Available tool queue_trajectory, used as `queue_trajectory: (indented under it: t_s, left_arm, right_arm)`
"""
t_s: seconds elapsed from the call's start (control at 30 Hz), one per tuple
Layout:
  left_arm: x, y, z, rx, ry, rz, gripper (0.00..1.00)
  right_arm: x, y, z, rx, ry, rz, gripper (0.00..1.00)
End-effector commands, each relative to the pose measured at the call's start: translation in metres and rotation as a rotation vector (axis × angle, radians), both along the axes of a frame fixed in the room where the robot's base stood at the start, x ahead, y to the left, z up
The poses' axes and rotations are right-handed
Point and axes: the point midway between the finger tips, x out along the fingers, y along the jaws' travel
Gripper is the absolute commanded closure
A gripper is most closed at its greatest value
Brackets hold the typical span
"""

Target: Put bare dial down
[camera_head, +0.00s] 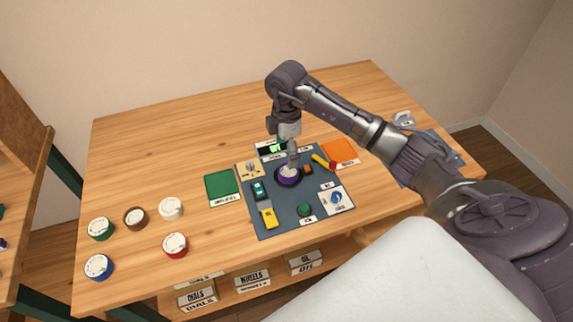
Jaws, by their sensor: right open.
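A round purple dial (288,178) with a pale centre lies on the dark blue-grey mat (275,222) in the middle of the table. My right gripper (292,161) points down directly over it, open, with the fingertips at or just above its pale centre. I cannot tell whether they touch it. The gripper hides part of the dial's far side. My left gripper is not in view.
Green (100,228), brown (135,218), white (171,208), red (175,245) and blue (98,267) round pieces stand at left. A green pad (222,186) and an orange pad (341,151) flank the mat. Small tools lie on it. The back left tabletop is clear.

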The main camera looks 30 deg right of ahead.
Motion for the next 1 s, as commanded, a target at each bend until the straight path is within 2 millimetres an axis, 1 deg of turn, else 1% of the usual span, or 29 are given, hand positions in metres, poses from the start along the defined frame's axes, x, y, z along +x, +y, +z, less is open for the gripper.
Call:
queue_trajectory:
  t_s: [0.03,0.13,0.2,0.33,0.47,1.0]
  left_arm:
    - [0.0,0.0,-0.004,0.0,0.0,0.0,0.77]
    - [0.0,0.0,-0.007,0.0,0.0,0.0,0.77]
    - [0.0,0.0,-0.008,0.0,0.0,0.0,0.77]
    - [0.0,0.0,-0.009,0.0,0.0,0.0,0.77]
    - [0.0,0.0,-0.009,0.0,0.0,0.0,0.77]
    - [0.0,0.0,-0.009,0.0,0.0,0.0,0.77]
  right_arm:
    - [0.001,-0.001,0.01,-0.001,-0.005,0.001,0.14]
    - [0.001,0.0,0.027,-0.001,-0.004,0.0,0.14]
    - [0.001,0.0,0.036,-0.001,-0.003,0.0,0.14]
    - [0.0,0.0,0.046,0.0,-0.001,0.0,0.14]
    - [0.0,0.0,0.048,-0.001,0.001,0.0,0.14]
    - [0.0,0.0,0.048,0.0,0.001,0.0,0.14]
